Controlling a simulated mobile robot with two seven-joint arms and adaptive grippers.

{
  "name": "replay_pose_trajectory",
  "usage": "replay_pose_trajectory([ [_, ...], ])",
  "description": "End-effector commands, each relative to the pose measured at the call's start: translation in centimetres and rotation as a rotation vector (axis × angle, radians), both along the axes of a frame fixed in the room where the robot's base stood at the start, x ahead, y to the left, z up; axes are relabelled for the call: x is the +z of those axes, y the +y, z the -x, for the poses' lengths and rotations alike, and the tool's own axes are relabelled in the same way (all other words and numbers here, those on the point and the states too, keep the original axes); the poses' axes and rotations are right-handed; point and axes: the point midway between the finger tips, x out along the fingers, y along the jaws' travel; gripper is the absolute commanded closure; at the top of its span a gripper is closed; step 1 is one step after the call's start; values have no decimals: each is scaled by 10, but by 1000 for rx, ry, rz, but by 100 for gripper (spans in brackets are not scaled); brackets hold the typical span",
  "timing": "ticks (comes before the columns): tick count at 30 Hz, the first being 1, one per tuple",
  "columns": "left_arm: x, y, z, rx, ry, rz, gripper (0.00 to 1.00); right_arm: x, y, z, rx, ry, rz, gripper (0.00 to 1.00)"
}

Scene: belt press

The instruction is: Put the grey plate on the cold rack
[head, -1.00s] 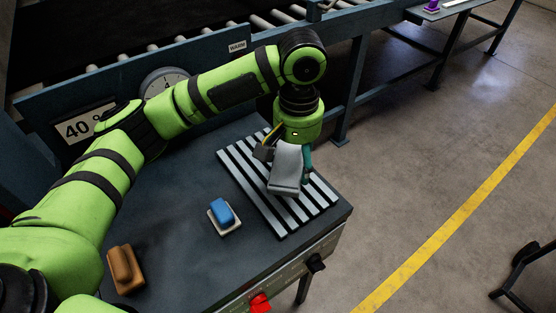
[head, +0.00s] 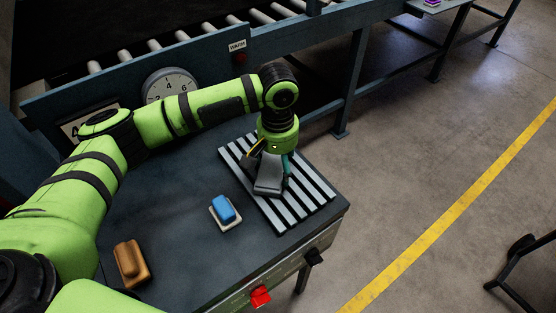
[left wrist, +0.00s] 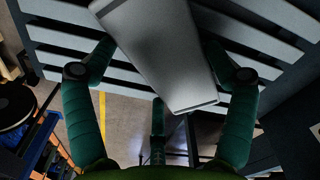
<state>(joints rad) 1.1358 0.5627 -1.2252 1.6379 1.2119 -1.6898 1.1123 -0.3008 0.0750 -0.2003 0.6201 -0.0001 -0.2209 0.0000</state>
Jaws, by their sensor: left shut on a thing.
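The grey plate (head: 268,187), a small flat piece, is gripped in my left gripper (head: 273,163). The plate hangs tilted, low over the slatted rack (head: 304,207), near its middle. The rack has pale bars with dark gaps. I cannot tell whether the plate touches the bars. The arm's end hides part of the rack's far side. My right gripper is out of view.
A blue block (head: 223,207) on a pale pad and a brown block (head: 130,262) stand on the dark table (head: 185,258) left of the rack. A red knob (head: 260,297) is on the table's front. The roller conveyor (head: 150,47) and a dial (head: 170,85) are behind.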

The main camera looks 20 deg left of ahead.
Motion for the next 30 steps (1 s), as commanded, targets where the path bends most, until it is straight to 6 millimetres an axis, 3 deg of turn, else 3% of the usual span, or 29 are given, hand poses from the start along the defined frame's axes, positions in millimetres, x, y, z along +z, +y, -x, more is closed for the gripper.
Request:
replay_pose_trajectory([
  [2,0,-1,0,0,-1,2,72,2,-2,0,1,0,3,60],
  [3,-2,0,0,0,0,0,12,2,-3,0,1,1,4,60],
  [4,-2,0,0,0,0,0,0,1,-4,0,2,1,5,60],
  [19,6,-1,-1,-1,-2,1,0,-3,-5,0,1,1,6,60],
  [30,79,-1,-1,-1,-5,1,0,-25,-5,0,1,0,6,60],
])
